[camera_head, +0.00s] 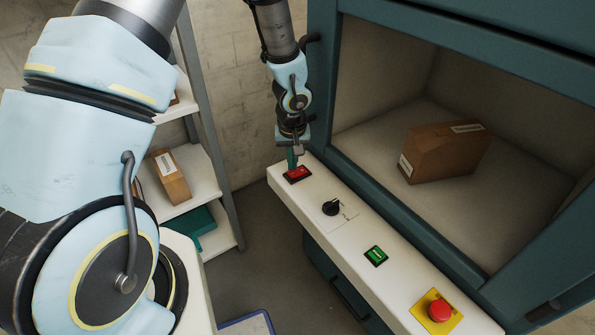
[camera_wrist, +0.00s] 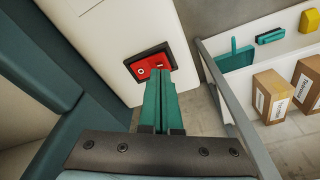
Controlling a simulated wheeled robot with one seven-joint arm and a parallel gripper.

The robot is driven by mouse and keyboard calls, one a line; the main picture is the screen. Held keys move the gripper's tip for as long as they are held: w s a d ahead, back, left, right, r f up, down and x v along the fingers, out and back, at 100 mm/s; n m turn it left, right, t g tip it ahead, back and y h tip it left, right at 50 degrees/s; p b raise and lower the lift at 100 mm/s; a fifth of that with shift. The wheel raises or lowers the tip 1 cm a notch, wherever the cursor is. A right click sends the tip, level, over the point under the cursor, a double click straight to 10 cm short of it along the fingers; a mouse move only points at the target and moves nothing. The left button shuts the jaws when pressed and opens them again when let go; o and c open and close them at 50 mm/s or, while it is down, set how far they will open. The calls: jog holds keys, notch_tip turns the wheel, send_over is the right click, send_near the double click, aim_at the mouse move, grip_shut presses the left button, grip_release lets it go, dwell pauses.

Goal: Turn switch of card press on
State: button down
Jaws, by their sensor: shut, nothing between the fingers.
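The machine's white control panel (camera_head: 404,288) runs along the front of a teal cabinet. A red rocker switch (camera_head: 298,174) in a black frame sits at the panel's far end. It also shows in the wrist view (camera_wrist: 149,64), with small markings on its face. My gripper (camera_head: 292,168) is shut and empty, with its teal fingers pointing down at the red switch. In the wrist view the fingertips (camera_wrist: 158,76) overlap the lower edge of the switch; I cannot tell whether they touch it. A black rotary knob (camera_head: 331,207) and a green switch (camera_head: 376,256) are further along the panel.
A red emergency button (camera_head: 439,311) on a yellow plate is at the panel's near end. A cardboard box (camera_head: 445,152) lies inside the open cabinet chamber. A shelf (camera_head: 198,186) with boxes stands left, beyond a strip of floor.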

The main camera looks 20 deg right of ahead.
aim_at(293, 173)
jog(key=shift+f+b, duration=0.9)
dwell(0.5)
jog(key=shift+r+p, duration=2.6)
jog(key=shift+r, duration=0.9)
jog(key=w+a+r+n, duration=0.1)
jog(key=w+a+r, duration=0.1)
jog(key=a+r, duration=0.55)
jog(key=w+a+r+n, duration=0.1)
jog(key=a+r, duration=0.3)
jog(key=a, duration=0.6)
jog(key=s+a+r, duration=0.3)
jog(key=a, duration=0.3)
jog(key=s+a+r, duration=0.3)
jog(key=s+a, duration=0.1)
jog(key=a, duration=0.2)
jog(key=shift+a+r+n, duration=0.3)
jog(key=shift+a+r, duration=0.05)
jog(key=shift+r, duration=0.05)
